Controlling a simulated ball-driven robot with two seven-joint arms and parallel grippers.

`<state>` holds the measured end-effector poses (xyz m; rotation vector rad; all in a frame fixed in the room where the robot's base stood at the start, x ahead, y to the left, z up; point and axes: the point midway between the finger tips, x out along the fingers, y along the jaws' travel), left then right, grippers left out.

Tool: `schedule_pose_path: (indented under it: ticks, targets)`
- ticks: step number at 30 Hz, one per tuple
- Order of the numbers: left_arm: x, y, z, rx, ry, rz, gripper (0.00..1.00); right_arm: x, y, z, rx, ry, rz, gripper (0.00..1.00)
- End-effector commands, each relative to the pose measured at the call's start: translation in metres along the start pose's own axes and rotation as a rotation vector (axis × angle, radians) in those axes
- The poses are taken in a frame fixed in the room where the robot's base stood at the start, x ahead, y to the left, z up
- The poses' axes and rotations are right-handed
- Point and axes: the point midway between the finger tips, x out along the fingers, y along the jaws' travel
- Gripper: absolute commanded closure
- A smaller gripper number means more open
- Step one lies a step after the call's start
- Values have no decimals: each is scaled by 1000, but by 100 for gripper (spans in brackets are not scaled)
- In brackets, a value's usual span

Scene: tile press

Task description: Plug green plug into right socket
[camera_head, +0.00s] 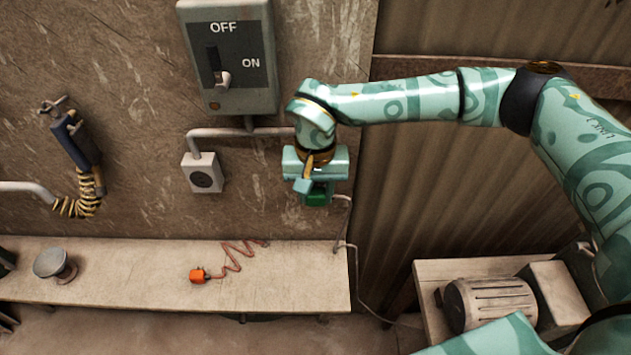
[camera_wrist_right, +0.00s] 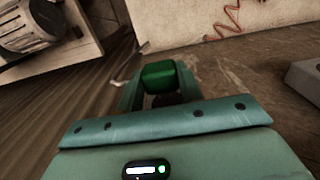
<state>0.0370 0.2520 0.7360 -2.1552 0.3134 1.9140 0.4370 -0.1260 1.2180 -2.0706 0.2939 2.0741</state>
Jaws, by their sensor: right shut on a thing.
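My right gripper (camera_head: 315,192) is up against the wall, right of the switch box, shut on the green plug (camera_head: 317,198). The green plug also shows between the fingers in the right wrist view (camera_wrist_right: 158,74). A white cord runs down from beside the plug. The right socket is hidden behind my gripper, so I cannot tell whether the plug sits in it. A white wall socket (camera_head: 202,173) with a dark round face is to the left, empty. My left gripper is not in view.
A grey switch box (camera_head: 228,95) marked OFF and ON hangs above. An orange plug (camera_head: 198,275) with a coiled cord lies on the workbench (camera_head: 130,290). A blue tool (camera_head: 75,140) hangs at left. A motor-like machine (camera_head: 490,303) stands lower right.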

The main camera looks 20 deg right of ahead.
Motion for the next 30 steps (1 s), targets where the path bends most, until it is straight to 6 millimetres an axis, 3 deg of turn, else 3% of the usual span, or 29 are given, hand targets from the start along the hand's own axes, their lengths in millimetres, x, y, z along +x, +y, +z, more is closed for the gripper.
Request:
schedule_pose_path:
  ticks: [15, 30]
  targets:
    - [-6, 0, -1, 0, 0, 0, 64, 0, 0, 29, 0, 0, 0, 87]
    - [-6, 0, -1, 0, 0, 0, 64, 0, 0, 30, 0, 0, -1, 87]
